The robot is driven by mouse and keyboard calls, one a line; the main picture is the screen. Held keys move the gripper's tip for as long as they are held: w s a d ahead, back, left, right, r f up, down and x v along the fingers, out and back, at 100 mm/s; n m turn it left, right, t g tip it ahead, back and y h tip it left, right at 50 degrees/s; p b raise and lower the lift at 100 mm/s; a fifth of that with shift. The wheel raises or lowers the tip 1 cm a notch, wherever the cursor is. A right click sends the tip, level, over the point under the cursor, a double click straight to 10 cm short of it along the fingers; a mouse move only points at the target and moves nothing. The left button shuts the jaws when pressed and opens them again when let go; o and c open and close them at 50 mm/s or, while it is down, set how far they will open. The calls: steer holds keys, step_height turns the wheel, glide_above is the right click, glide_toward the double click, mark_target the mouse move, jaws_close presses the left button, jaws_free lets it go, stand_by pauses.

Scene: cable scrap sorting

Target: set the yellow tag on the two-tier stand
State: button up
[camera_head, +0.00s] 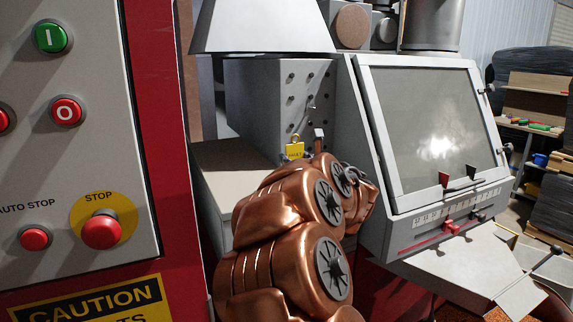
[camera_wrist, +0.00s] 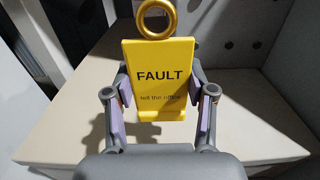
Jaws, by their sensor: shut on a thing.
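The yellow tag (camera_wrist: 158,75) reads FAULT and has a brass ring at its top. It stands upright between the two fingers of my gripper (camera_wrist: 160,98), which is shut on its sides. In the head view the tag (camera_head: 295,150) shows small beyond my copper-coloured arm, in front of a grey box with holes. My arm hides most of the gripper there. A pale flat ledge (camera_wrist: 62,125) lies below and behind the tag; I cannot tell whether the tag touches it. I cannot identify a two-tier stand with certainty; the ledge and grey box form a step.
The grey box (camera_head: 262,100) rises behind the pale ledge. A machine with a slanted window (camera_head: 435,125) stands close to the right of my arm. A red-framed control panel (camera_head: 75,215) with buttons is at the left. The ledge is bare left of the tag.

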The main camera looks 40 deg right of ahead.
mark_target(287, 153)
steer(key=shift+p+x, duration=0.45)
steer(key=shift+x, duration=2.45)
steer(key=shift+d+f, duration=0.2)
steer(key=shift+f, duration=1.85)
steer(key=shift+f, duration=0.2)
steer(key=o, duration=0.9)
steer(key=shift+r, duration=0.1)
steer(key=shift+r+p, duration=0.2)
steer(key=shift+p, duration=0.1)
steer(key=b+v, duration=0.2)
steer(key=v, duration=1)
